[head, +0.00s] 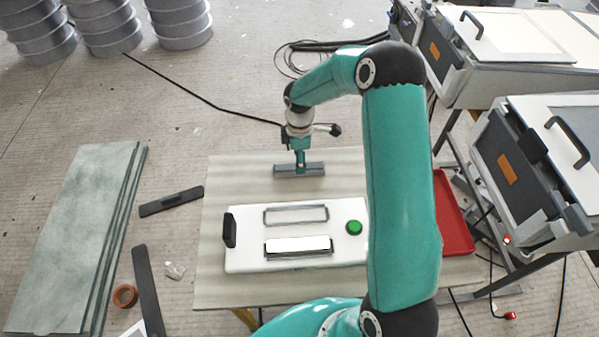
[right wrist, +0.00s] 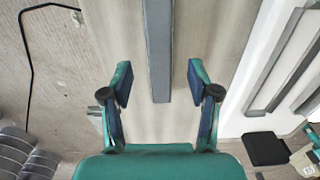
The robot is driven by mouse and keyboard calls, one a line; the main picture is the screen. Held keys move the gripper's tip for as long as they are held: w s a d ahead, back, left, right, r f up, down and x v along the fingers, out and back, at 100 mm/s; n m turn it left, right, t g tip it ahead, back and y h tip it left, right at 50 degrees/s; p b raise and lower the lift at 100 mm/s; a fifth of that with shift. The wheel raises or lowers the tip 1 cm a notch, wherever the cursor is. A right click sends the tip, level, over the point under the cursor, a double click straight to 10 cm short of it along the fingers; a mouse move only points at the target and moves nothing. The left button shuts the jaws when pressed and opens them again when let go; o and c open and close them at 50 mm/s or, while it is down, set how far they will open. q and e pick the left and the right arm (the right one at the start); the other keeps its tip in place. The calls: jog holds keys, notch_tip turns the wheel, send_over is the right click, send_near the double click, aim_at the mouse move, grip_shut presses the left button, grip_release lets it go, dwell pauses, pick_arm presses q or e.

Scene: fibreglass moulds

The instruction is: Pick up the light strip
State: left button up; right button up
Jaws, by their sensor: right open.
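A long grey bar, which looks like the light strip (head: 314,170), lies on the pale tabletop (head: 225,180) behind a white box. My right gripper (head: 300,164) points down over the middle of this strip. In the right wrist view the gripper (right wrist: 158,82) is open, one finger on each side of the grey strip (right wrist: 158,45), with a gap on both sides. Whether the fingers are down at the strip's height is hard to tell. My left gripper is not in view.
The white box (head: 245,245) has an empty-looking frame (head: 296,215), a frame with a bright white panel (head: 298,245), a green button (head: 354,227) and a black handle (head: 230,230). A red tray (head: 455,220) is right. Greenish boards (head: 75,225) lie left on the floor.

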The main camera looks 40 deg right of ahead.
notch_tip(320, 180, down, 3)
jog(key=shift+w+f+b, duration=0.15)
jog(key=shift+b, duration=0.55)
jog(key=shift+a, duration=0.1)
grip_shut()
jog(key=shift+r, duration=0.2)
